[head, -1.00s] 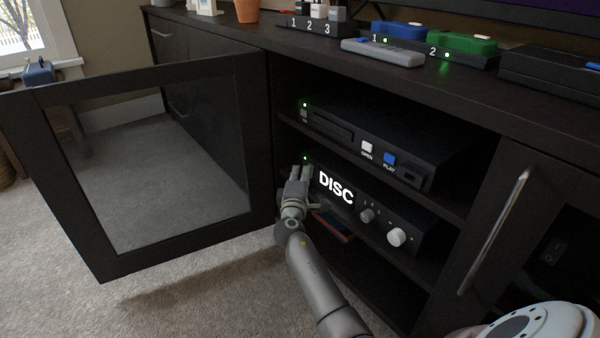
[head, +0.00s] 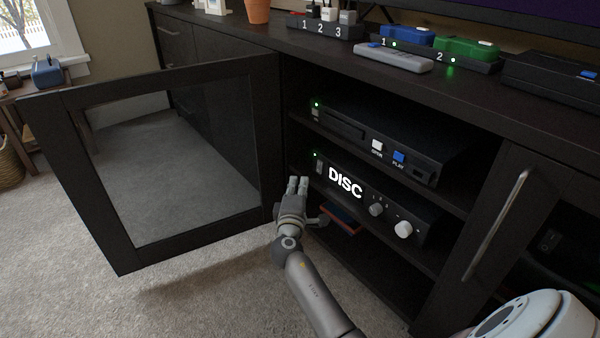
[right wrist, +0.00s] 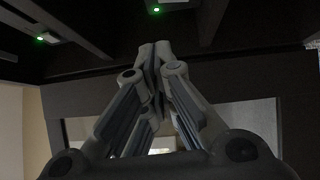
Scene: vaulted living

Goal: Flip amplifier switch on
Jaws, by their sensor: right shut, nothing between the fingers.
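The amplifier (head: 408,212) stands on the shelf inside the open cabinet, below a disc player. Its display (head: 345,183) is lit and reads "DISC". A small green light (head: 315,154) glows at its left end, above the pale switch (head: 319,167). The switch's exact tilt is too small to tell. My right gripper (head: 297,181) is just left of and below the switch, apart from it, shut and empty. In the right wrist view its fingertips (right wrist: 154,46) meet, and green lights show above them. My left gripper is not in view.
The glass cabinet door (head: 262,150) stands open to the left of my arm. The disc player (head: 395,145) sits on the shelf above. A red and blue item (head: 341,220) lies below the amplifier. The closed right door has a long handle (head: 497,225).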

